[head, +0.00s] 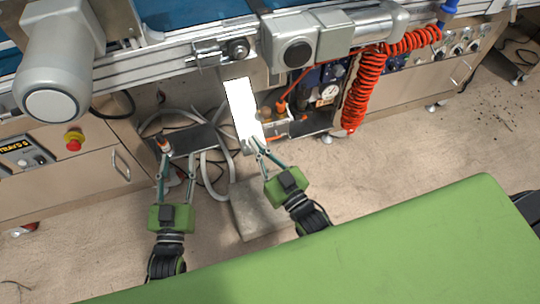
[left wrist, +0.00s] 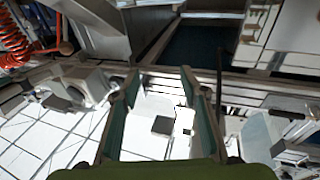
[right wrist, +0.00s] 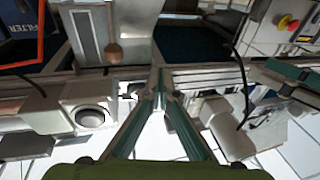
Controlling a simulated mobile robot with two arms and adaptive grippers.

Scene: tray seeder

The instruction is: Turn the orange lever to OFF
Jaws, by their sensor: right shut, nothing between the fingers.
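In the head view, a small orange lever-like part (head: 282,106) stands among fittings in the open bay under the machine. I cannot read any ON or OFF mark or tell its setting. My right gripper (head: 256,142) is below and left of it in the picture, apart from it, with its fingertips together and empty. The right wrist view shows the closed fingers (right wrist: 161,82) meeting. My left gripper (head: 178,152) is further left, fingers apart and empty, in front of a dark shelf. The left wrist view also shows its fingers apart (left wrist: 160,84).
A coiled red hose (head: 365,88) hangs right of the bay, beside a round gauge (head: 329,93). A bright white panel (head: 242,108) stands left of the fittings. Grey hoses (head: 222,165) loop between my grippers. A red knob (head: 74,143) is at far left. A green surface (head: 400,240) fills the front.

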